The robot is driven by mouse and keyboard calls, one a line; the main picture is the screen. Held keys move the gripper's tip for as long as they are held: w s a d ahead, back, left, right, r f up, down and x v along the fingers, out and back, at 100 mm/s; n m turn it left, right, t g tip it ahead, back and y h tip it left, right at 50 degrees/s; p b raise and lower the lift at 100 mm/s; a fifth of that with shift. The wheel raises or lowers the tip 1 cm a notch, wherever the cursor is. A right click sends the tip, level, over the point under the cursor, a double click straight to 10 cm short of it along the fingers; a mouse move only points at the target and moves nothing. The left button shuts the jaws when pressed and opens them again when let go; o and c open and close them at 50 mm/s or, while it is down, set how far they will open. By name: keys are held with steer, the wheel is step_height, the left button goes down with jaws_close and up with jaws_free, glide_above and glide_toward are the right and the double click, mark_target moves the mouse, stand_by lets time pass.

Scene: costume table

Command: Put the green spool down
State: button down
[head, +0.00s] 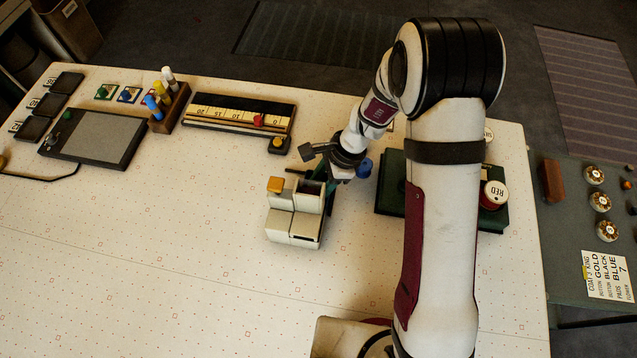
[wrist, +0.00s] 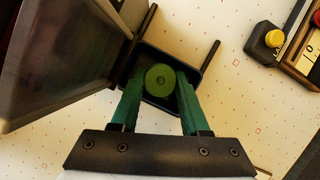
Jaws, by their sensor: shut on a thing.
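The green spool (wrist: 160,72) sits between the two green fingers of my gripper (wrist: 160,86) in the wrist view, seen end-on with a small dark centre hole. My gripper is shut on it. Under it in that view is a dark square well or cup (wrist: 194,62), around the spool as seen from above; I cannot tell whether the spool touches its bottom. The spool is hidden there.
A green board (head: 389,198) with a reel labelled RED (head: 493,195) lies right of my gripper. A ruler box (head: 239,117), a rack of coloured pegs (head: 170,109) and a dark pad (head: 93,139) stand behind and left. The table's front left is clear.

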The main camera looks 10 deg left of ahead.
steer(key=shift+f, duration=0.1)
steer(key=c, duration=0.7)
jaws_free()
